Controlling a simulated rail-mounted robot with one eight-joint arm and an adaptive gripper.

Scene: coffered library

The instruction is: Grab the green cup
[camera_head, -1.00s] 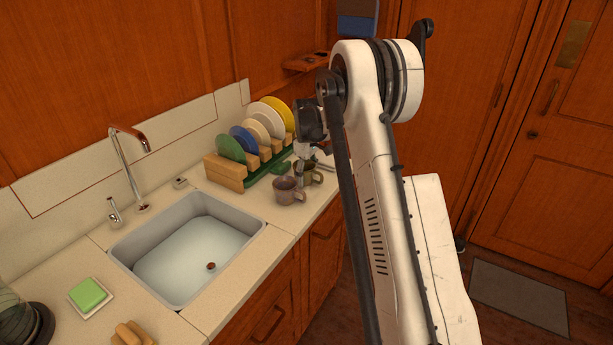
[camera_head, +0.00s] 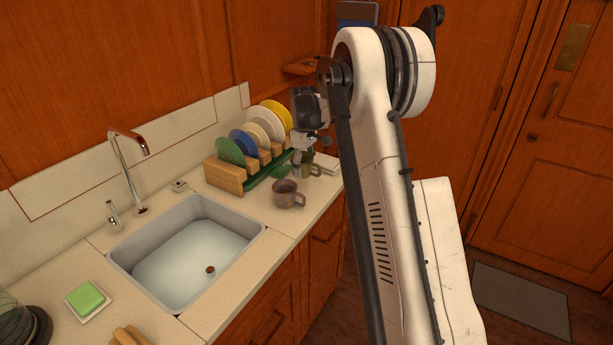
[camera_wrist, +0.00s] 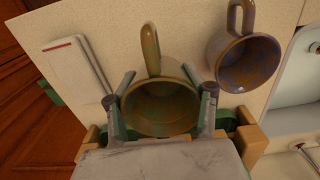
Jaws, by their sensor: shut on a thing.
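The green cup (camera_wrist: 158,108), olive-green with brown tints, sits between the two fingers of my gripper (camera_wrist: 158,84) in the wrist view. The fingers are shut on it, one on each side, and its handle points to the top of the picture. In the head view the green cup (camera_head: 313,170) is partly hidden by my gripper (camera_head: 299,166), near the end of the dish rack. I cannot tell whether it touches the counter.
A purple-brown mug (camera_head: 288,195) stands close by; it also shows in the wrist view (camera_wrist: 246,60). The dish rack (camera_head: 228,176) with several plates is behind. A flat white object (camera_wrist: 78,68) lies on the other side. The sink (camera_head: 190,245) is left.

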